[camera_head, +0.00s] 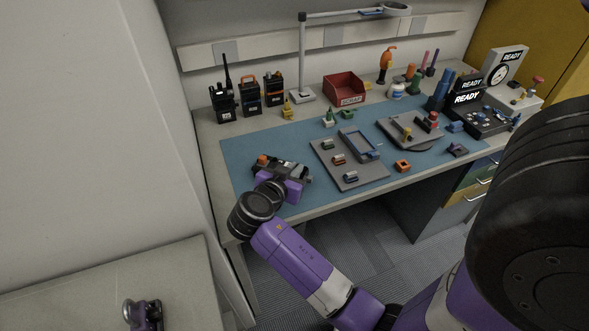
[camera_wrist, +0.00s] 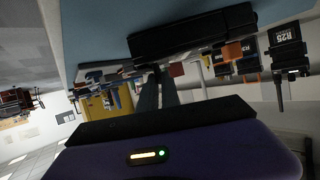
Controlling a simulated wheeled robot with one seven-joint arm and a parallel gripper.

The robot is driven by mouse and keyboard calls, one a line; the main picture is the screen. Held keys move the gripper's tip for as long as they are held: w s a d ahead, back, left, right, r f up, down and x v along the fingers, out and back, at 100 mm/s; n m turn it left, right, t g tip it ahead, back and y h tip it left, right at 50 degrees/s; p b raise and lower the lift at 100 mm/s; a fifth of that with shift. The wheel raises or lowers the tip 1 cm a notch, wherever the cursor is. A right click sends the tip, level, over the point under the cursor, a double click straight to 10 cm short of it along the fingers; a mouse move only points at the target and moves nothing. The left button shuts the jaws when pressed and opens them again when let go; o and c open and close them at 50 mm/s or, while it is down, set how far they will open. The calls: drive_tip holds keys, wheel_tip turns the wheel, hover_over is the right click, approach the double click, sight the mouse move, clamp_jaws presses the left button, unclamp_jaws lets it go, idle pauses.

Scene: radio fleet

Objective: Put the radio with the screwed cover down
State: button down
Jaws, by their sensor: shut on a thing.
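My gripper (camera_head: 283,180) is at the left end of the blue mat, shut on a dark radio (camera_head: 292,168). The radio lies on its side at or just above the mat; I cannot tell whether it touches. An orange part shows at its left end. In the wrist view, which is upside down, the radio (camera_wrist: 190,34) is a black block across the tips of my gripper's fingers (camera_wrist: 160,80), close to the blue mat (camera_wrist: 100,25). Its cover and any screws are hidden from me.
Several radios (camera_head: 249,97) stand upright at the back left. A red scrap bin (camera_head: 344,89) is behind the mat. A grey tray (camera_head: 349,161) with small parts lies right of my gripper, and a round stand (camera_head: 410,133) is beyond it. The mat's front left is clear.

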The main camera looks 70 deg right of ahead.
drive_tip(key=c, duration=1.6)
unclamp_jaws()
drive_tip(key=shift+o, duration=0.2)
drive_tip(key=shift+a+r, duration=0.1)
drive_tip(key=b+v, duration=0.1)
drive_tip(key=v, duration=1)
drive_tip(key=shift+a+b, duration=0.4)
